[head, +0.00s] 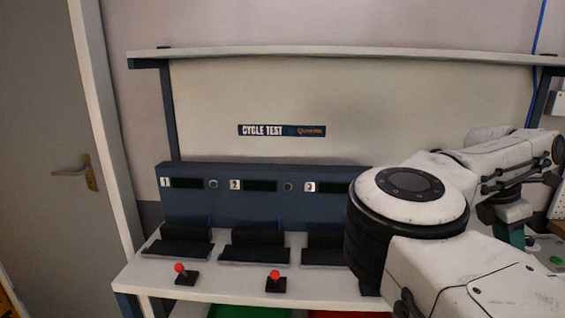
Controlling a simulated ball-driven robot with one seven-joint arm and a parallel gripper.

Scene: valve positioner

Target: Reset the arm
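My arm (470,270) fills the lower right of the head view, bent, with a large round white-and-black joint (410,195) in front of the bench. Its far links (500,150) reach toward the right edge. A dark part (506,208) hangs below them and may belong to my gripper; its fingers cannot be made out. A green piece (516,236) shows just under it, and I cannot tell whether it is held or lies behind.
A white bench (235,281) carries a blue panel with numbered stations (230,205), black cradles (254,247) and red-knobbed levers (180,272) (274,280). My arm hides its right part. A shelf (340,53) spans above. A door (45,160) stands at the left.

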